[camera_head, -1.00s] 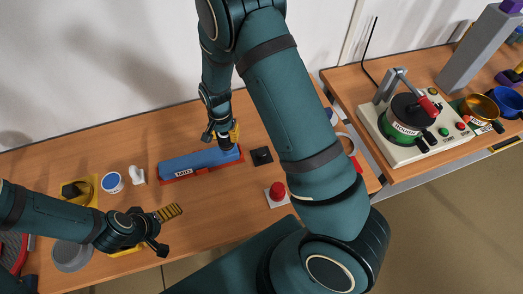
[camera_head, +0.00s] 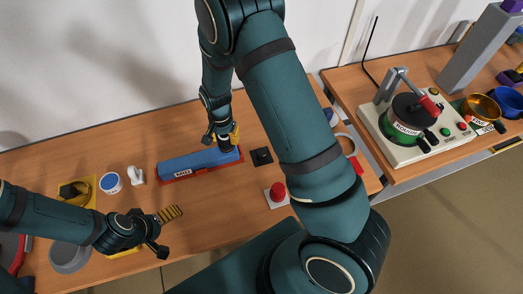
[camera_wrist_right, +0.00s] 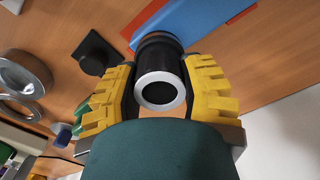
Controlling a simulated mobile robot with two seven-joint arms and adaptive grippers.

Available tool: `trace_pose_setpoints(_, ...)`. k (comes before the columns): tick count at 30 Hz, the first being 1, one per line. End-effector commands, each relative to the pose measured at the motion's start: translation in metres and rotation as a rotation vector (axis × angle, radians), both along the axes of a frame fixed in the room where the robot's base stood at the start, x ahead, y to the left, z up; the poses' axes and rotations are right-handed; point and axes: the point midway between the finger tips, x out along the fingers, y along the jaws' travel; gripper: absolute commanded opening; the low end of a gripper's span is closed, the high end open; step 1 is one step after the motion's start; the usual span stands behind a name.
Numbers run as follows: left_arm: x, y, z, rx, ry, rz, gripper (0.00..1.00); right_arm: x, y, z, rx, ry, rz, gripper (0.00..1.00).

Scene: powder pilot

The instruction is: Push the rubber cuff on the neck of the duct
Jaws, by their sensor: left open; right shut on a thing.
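The blue duct (camera_head: 200,162) lies on a red base (camera_head: 175,180) in the middle of the table. My right gripper (camera_head: 228,138) is at the duct's right end. In the right wrist view, its yellow fingers (camera_wrist_right: 161,92) are shut on the black rubber cuff (camera_wrist_right: 158,65), which has a pale ring on its near face. Beyond it, a wider dark collar (camera_wrist_right: 158,40) meets the blue duct (camera_wrist_right: 185,20). I cannot tell how far the cuff sits over the neck. My left gripper (camera_head: 172,229) is open and empty above the table's front left, apart from the duct.
A black square block (camera_head: 262,156) and a red button on a white plate (camera_head: 278,193) are right of the duct. A second table (camera_head: 405,165) with a machine is at right.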

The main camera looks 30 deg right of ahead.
Motion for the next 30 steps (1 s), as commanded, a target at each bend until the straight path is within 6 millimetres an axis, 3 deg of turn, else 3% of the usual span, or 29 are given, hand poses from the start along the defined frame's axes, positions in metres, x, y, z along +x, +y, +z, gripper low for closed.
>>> trace_pose_setpoints(8,0.0,0.0,-0.0046,0.0,0.0,0.0,0.96,-0.0008,0.0,-0.0068,-0.001,0.002,0.0,0.0)
trace_pose_setpoints(9,0.0,0.0,-0.0041,0.0,0.0,0.0,0.96,-0.0008,0.0,-0.0064,0.0,0.003,0.0,0.55)
trace_pose_setpoints(11,0.0,0.0,-0.0039,0.0,0.0,0.0,0.96,-0.0008,0.0,-0.0061,-0.001,0.002,0.0,0.74)
trace_pose_setpoints(18,0.0,0.0,-0.0038,0.0,0.0,0.0,0.96,-0.0005,0.0,-0.0055,0.0,0.001,0.0,0.75)
trace_pose_setpoints(20,0.0,0.0,-0.0037,0.0,0.0,0.0,0.96,-0.0004,0.0,-0.0055,0.0,0.001,0.0,0.58)
trace_pose_setpoints(30,0.0,0.0,-0.0029,0.0,0.0,0.0,0.96,-0.0003,0.0,-0.0043,0.0,0.0,0.0,0.58)
